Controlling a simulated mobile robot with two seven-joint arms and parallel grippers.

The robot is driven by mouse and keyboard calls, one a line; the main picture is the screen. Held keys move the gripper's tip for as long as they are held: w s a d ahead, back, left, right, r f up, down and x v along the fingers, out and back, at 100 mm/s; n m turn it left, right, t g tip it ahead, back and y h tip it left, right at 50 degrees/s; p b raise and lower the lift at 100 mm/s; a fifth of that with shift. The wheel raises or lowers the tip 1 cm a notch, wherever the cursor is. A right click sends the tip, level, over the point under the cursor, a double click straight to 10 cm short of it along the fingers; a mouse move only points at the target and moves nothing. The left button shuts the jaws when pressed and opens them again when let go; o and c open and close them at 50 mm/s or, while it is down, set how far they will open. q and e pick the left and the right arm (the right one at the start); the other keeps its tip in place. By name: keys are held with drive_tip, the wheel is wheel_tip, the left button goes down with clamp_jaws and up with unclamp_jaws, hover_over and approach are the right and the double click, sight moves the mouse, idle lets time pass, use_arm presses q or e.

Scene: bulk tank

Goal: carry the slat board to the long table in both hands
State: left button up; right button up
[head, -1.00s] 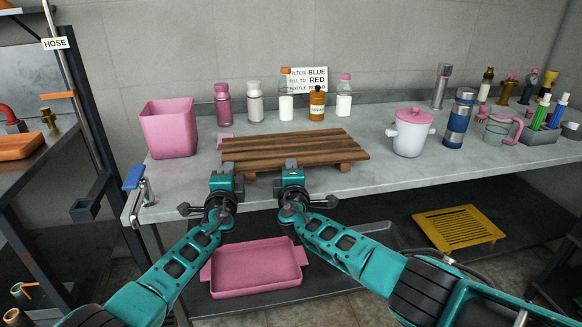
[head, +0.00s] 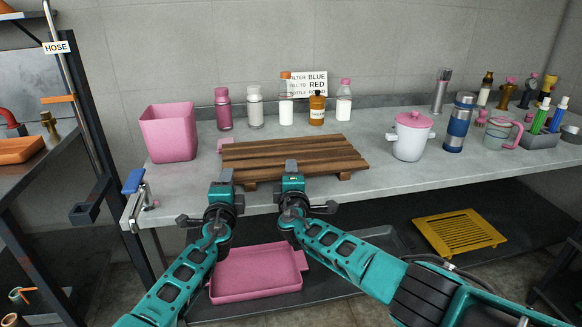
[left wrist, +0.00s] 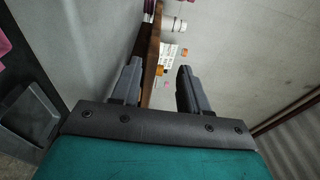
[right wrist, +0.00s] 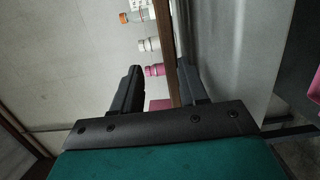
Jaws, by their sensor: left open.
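The slat board (head: 300,154), brown wooden slats on short feet, lies flat on the grey worktop (head: 390,178). I cannot tell whether this worktop is the long table. My left gripper (head: 226,176) is open at the board's front edge, near its left end. My right gripper (head: 291,166) is open at the same edge, nearer the middle. In the left wrist view the board (left wrist: 150,45) runs between the spread fingers (left wrist: 156,85), closer to one. In the right wrist view the board (right wrist: 172,75) also shows between the fingers (right wrist: 160,85), close to one finger.
A pink bin (head: 168,132) stands left of the board, several bottles (head: 255,107) behind it, and a white pot with pink lid (head: 411,136) to its right. Below are a pink tray (head: 255,272) and a yellow rack (head: 459,231). A blue-handled clamp (head: 134,182) sits at the left corner.

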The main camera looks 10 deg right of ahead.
drive_tip(key=shift+r, duration=0.1)
drive_tip(key=shift+s+a, duration=0.2)
drive_tip(key=shift+s, duration=0.5)
use_arm(q)
drive_tip(key=s+a, duration=0.1)
drive_tip(key=s, duration=0.9)
use_arm(e)
drive_tip(key=s, duration=1)
drive_tip(key=shift+s+a, duration=0.3)
use_arm(q)
drive_tip(key=shift+r, duration=0.1)
